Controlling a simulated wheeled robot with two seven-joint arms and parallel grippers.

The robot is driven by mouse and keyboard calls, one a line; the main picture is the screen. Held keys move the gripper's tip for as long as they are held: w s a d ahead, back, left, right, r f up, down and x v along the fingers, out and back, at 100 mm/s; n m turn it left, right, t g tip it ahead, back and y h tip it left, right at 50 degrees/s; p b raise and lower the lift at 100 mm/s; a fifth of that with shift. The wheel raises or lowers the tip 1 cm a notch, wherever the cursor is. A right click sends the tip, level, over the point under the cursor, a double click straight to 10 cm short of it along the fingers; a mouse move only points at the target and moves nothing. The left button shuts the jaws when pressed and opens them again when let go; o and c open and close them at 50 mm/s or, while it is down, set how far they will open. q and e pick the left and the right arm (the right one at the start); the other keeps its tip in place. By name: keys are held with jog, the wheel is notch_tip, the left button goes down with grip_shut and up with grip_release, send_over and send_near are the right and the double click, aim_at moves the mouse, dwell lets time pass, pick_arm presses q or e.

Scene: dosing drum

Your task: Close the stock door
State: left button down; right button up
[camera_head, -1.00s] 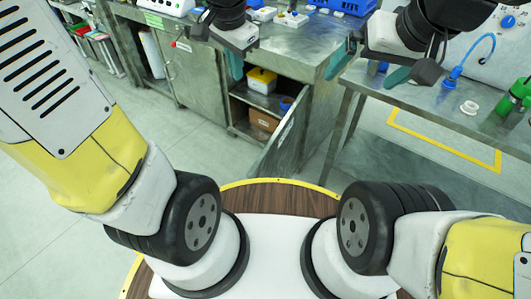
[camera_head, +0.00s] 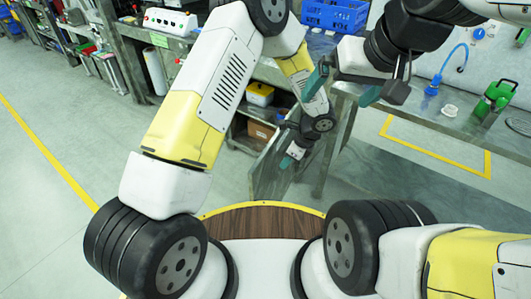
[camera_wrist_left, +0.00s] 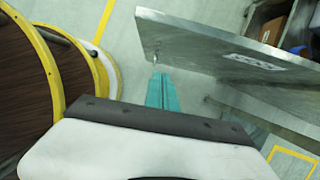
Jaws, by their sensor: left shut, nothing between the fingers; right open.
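The stock door (camera_head: 264,178) is a grey metal panel that stands open, swung out from the cabinet towards me. In the left wrist view the door (camera_wrist_left: 205,42) runs across the top, with a label and a small knob-like part near its lower left end. My left gripper (camera_head: 286,162) is low beside the door's free end. Its teal fingers (camera_wrist_left: 160,92) are together and empty, with tips close to that knob-like part; I cannot tell whether they touch. My right gripper (camera_head: 343,88) is open and empty, above the bench at the right.
The open cabinet holds a yellow bin (camera_head: 260,94) and a brown carton (camera_head: 261,131). My left arm hides part of the cabinet front. The floor left of my base is clear.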

pick_arm(q)
send_near(260, 179)
notch_tip(260, 179, down, 4)
jog(key=d, duration=0.2)
jog(key=shift+w+a, duration=0.25)
jog(key=shift+a, duration=0.55)
jog(key=shift+w+a, duration=0.2)
jog(key=shift+a, duration=0.55)
jog(key=shift+a, duration=0.1)
